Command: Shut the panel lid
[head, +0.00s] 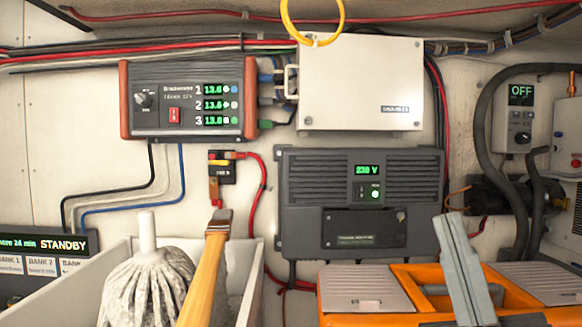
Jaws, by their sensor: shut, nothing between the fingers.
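A white box with a flat front panel lid (365,85) is fixed to the wall at upper centre, with a small label at its lower right. A pale handle (290,80) stands out at its left edge. I cannot tell how far the lid stands open. My gripper (453,222) shows at the lower right as light grey fingers pointing up. It is shut and empty, below and to the right of the white box, apart from it.
A yellow ring (312,18) hangs at the box's top edge. A red-sided charger (188,98) is left of the box, a dark 230 V unit (302,205) below it. A white bin (250,262) with a mop (148,285) and wooden handle (203,270), and an orange case (400,272), fill the foreground.

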